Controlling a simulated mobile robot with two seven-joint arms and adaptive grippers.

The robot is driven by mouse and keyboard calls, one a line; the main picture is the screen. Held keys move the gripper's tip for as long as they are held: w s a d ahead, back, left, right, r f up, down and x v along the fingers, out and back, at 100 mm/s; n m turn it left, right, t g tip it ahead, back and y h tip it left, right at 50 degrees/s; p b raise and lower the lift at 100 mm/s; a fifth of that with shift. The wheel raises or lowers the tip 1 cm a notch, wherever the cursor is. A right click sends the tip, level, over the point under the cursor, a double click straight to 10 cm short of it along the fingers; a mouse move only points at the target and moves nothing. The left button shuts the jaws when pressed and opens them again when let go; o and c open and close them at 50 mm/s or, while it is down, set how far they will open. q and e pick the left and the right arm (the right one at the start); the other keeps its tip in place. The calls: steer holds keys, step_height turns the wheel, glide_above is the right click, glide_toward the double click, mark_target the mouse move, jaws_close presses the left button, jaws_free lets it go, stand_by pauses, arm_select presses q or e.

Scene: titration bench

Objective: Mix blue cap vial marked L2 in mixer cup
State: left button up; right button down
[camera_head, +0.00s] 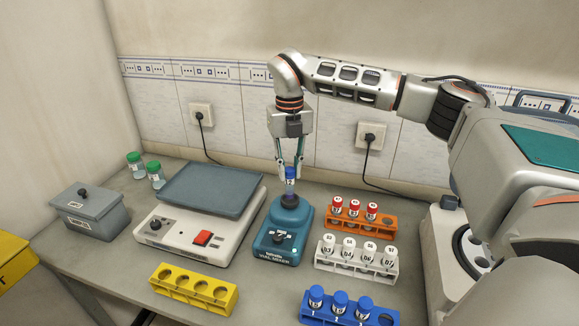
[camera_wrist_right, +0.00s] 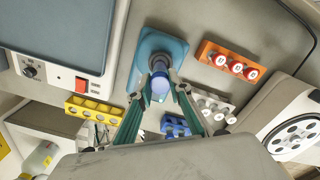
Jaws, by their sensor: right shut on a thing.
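My right gripper (camera_head: 290,176) is shut on a blue cap vial (camera_head: 291,184), held upright at the cup of the blue vial mixer (camera_head: 274,239). The vial's lower end meets the dark cup (camera_head: 290,201); I cannot tell how deep it sits. Its mark is not readable. In the right wrist view, the gripper (camera_wrist_right: 160,74) has its fingers around the blue cap (camera_wrist_right: 159,86), with the mixer (camera_wrist_right: 150,46) behind. A blue rack (camera_head: 349,319) holds three more blue cap vials; its right end looks empty. My left gripper is not in view.
An orange rack (camera_head: 381,227) with red cap vials and a white rack (camera_head: 327,262) with white cap vials stand right of the mixer. A balance (camera_head: 190,235) stands left. An empty yellow rack (camera_head: 193,288) is in front. Green cap bottles (camera_head: 156,175) and a grey box (camera_head: 88,210) are far left.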

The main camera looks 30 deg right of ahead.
steer(key=shift+f+b, duration=0.3)
steer(key=shift+f, duration=0.6)
stand_by(1.6)
steer(key=shift+r, duration=0.15)
stand_by(1.7)
steer(key=shift+r+p, duration=0.45)
steer(key=shift+r, duration=2.95)
